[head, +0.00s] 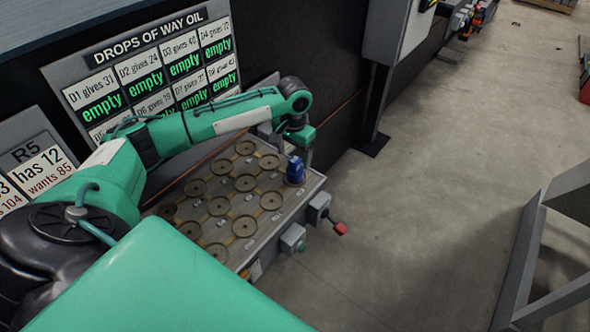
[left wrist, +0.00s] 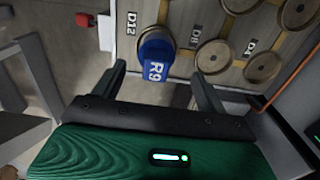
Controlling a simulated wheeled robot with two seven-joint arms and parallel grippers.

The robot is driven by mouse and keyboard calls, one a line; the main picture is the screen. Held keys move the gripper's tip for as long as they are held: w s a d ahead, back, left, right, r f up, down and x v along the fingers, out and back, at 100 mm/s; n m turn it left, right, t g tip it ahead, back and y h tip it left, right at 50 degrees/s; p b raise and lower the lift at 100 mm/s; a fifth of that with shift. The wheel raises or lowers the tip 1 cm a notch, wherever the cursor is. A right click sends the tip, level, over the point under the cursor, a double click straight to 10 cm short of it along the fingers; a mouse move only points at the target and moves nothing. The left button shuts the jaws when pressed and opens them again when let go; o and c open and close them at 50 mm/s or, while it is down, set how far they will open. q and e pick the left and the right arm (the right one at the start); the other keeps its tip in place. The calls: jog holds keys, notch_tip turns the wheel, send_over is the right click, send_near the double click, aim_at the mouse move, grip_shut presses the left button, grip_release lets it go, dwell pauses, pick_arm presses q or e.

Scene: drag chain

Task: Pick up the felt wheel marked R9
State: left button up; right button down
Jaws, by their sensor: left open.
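The felt wheel marked R9 (left wrist: 154,70) is blue, with a white R9 on its tag. It stands at the panel position labelled D12, at the panel's edge. In the head view the blue wheel (head: 295,171) is at the right end of the panel. My left gripper (head: 303,150) is right above and beside it. In the left wrist view the open fingers of my left gripper (left wrist: 160,76) lie on either side of the wheel, with gaps on both sides. No contact shows. My right gripper is not in view.
The panel (head: 262,232) carries several round brass-coloured cups (head: 245,183). A red-tipped lever (head: 340,228) and a grey box with a green button (head: 293,238) stick out from its front. The oil sign (head: 150,65) stands behind. Open floor (head: 430,200) lies to the right.

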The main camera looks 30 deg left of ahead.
aim_at(295, 159)
pick_arm(q)
jog(key=f, duration=0.4)
jog(key=shift+s+d+p, duration=0.1)
jog(key=shift+d+p, duration=0.15)
jog(key=shift+p, duration=0.1)
jog(key=shift+f, duration=0.25)
jog(key=shift+c, duration=0.4)
jog(key=c, duration=1.1)
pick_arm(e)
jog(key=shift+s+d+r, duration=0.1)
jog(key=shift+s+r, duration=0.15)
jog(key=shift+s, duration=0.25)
pick_arm(q)
jog(key=shift+o, duration=0.2)
jog(key=shift+r, duration=0.1)
